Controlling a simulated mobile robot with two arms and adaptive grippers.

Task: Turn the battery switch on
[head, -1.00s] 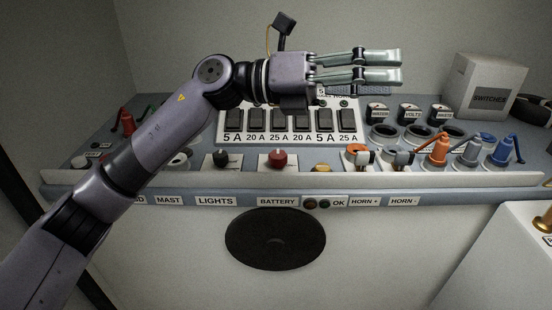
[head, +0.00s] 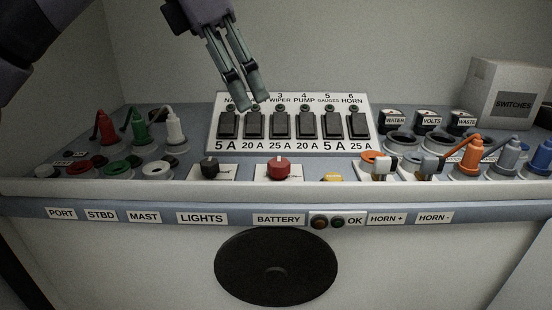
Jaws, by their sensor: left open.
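The battery switch is a red rotary knob (head: 279,168) on a white plate, above the BATTERY label (head: 278,219) on the console's front edge. Its pointer appears to face up, away from me. My left gripper (head: 252,105) comes down from the top, its fingers slightly apart and empty. Its fingertips are over the upper left of the breaker panel (head: 366,142), above and left of the red knob and apart from it. My right gripper does not show.
A black LIGHTS knob (head: 209,168) is left of the red knob. Coloured plugs and sockets stand on both sides, including an orange plug (head: 470,154). A SWITCHES box (head: 511,103) stands at the back right. A dark round disc (head: 276,268) is on the front face.

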